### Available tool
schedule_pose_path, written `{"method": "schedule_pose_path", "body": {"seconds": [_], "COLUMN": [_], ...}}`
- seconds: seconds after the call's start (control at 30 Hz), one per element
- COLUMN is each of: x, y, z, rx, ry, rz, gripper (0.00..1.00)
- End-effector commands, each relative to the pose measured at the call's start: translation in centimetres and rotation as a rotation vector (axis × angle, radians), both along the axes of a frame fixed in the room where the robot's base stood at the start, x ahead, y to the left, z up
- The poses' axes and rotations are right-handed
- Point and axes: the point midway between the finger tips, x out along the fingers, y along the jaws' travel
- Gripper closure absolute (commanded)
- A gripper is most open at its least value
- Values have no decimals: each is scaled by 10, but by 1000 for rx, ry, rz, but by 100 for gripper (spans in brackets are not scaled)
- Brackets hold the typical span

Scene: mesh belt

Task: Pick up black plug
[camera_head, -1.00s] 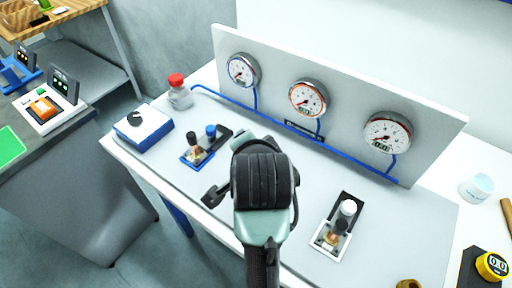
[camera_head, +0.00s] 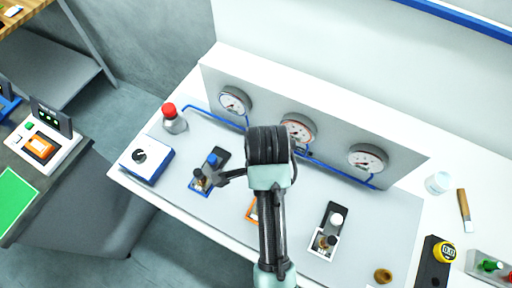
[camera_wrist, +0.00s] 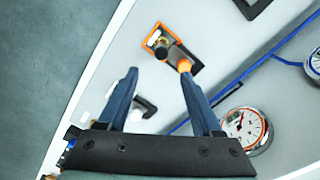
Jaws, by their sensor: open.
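My arm partly hides the orange-framed holder (camera_head: 251,209) in the head view.
A panel with gauges (camera_head: 234,101) and a blue tube stands behind the holders. A yellow-topped device (camera_head: 444,252) and a brown-handled tool (camera_head: 464,210) are at right.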

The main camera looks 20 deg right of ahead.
Motion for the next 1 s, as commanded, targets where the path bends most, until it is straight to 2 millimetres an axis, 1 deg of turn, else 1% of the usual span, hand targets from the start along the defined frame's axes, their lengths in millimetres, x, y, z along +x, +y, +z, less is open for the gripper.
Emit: {"method": "schedule_pose_path", "body": {"seconds": [0.03,0.1,0.17,0.3,0.4,0.67,0.9,1.0], "x": [0,0,0,0,1,4,8,8], "y": [0,0,0,0,0,0,1,1], "z": [-15,-25,-31,-53,-64,-79,-109,-118], "rx": [0,0,0,1,0,0,0,0], "ry": [1,-1,3,2,0,0,0,-1], "rz": [0,1,2,3,2,2,3,4], "gripper": [33,33,33,33,33,33,33,33]}}
